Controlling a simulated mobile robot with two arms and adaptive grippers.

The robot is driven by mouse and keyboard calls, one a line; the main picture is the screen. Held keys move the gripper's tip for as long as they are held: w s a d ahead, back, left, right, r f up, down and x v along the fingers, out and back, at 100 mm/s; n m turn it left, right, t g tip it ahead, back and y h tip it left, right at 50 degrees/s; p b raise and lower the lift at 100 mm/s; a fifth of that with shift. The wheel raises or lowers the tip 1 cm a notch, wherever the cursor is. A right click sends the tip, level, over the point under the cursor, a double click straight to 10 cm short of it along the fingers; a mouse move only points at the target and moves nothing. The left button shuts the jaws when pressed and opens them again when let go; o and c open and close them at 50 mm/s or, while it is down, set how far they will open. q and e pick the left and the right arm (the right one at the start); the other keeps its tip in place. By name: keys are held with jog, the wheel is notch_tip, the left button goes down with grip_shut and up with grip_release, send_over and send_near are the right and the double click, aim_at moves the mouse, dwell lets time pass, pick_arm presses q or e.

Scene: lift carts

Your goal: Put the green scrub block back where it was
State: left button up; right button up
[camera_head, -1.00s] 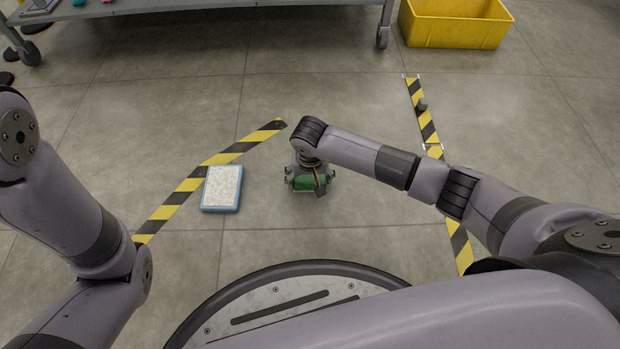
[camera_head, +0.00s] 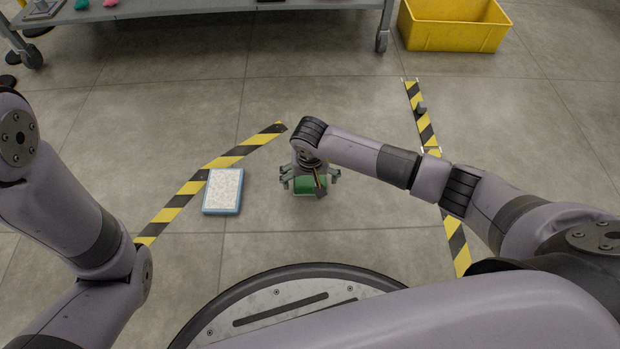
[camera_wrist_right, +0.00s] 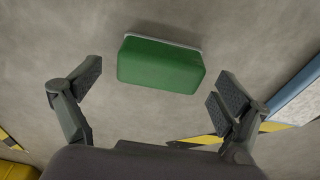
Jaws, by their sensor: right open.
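The green scrub block (camera_head: 311,187) is on the bare grey floor under my right gripper (camera_head: 311,174), partly hidden by it in the head view. In the right wrist view, the block (camera_wrist_right: 160,66) shows its green face and a pale strip along one long edge. My right gripper (camera_wrist_right: 160,88) is open, its fingers spread wide on either side of the block, with gaps between pads and block. My left arm is at the left of the head view, but its gripper is out of view.
A pale blue-edged pad (camera_head: 223,191) lies left of the block, beside a yellow-black floor stripe (camera_head: 223,157). Another stripe (camera_head: 422,118) runs at the right. A yellow crate (camera_head: 454,35) and a grey cart (camera_head: 200,12) stand at the back. Floor around the block is clear.

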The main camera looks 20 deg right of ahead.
aim_at(310, 186)
notch_tip(310, 186, up, 10)
jog(key=s+p, duration=0.1)
jog(key=p, duration=0.5)
jog(key=shift+s+a+p, duration=0.2)
jog(key=shift+s+p, duration=0.05)
jog(key=shift+p, duration=0.05)
jog(key=shift+r, duration=0.1)
